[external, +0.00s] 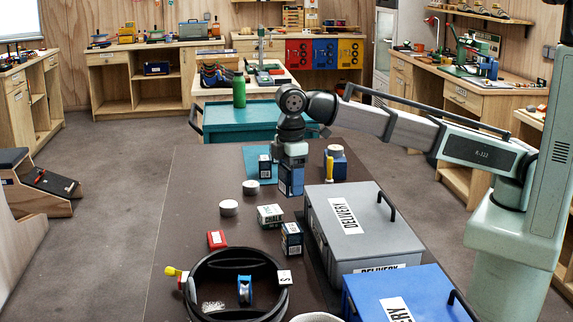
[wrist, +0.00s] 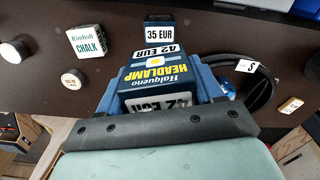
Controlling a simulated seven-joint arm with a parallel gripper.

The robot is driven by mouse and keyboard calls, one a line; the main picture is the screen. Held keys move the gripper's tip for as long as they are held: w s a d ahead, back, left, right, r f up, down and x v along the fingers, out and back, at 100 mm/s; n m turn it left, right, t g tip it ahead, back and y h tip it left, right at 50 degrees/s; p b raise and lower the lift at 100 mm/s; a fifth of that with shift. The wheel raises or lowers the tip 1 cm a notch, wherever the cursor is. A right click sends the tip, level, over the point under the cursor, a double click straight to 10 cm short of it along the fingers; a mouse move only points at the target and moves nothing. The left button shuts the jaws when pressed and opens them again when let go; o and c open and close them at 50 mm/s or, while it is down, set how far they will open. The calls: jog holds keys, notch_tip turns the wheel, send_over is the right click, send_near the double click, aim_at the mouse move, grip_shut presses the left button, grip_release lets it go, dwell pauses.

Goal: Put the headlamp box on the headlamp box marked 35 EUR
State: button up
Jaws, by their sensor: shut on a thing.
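My gripper (external: 291,158) points down at the far part of the dark table and is shut on a blue headlamp box (external: 291,181). In the wrist view this headlamp box (wrist: 158,72) reads HEADLAMP and 42 EUR; the jaws hide part of it. I cannot tell whether its underside touches the table. The headlamp box marked 35 EUR (wrist: 159,32) is beyond it in the wrist view, apart from it. In the external view the 35 EUR box (external: 291,240) appears to be the one beside the chalk box (external: 270,215), nearer the camera than my gripper.
A grey delivery box (external: 335,225) and a blue one (external: 405,295) stand to the right.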

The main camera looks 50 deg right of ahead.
aim_at(292, 228)
jog(key=m, duration=0.3)
jog(key=shift+s+d, duration=0.15)
jog(key=shift+d, duration=0.05)
jog(key=shift+f, duration=5.05)
jog(key=o, duration=1.1)
jog(key=shift+f, duration=0.1)
notch_tip(292, 228, up, 12)
jog(key=shift+r, duration=0.15)
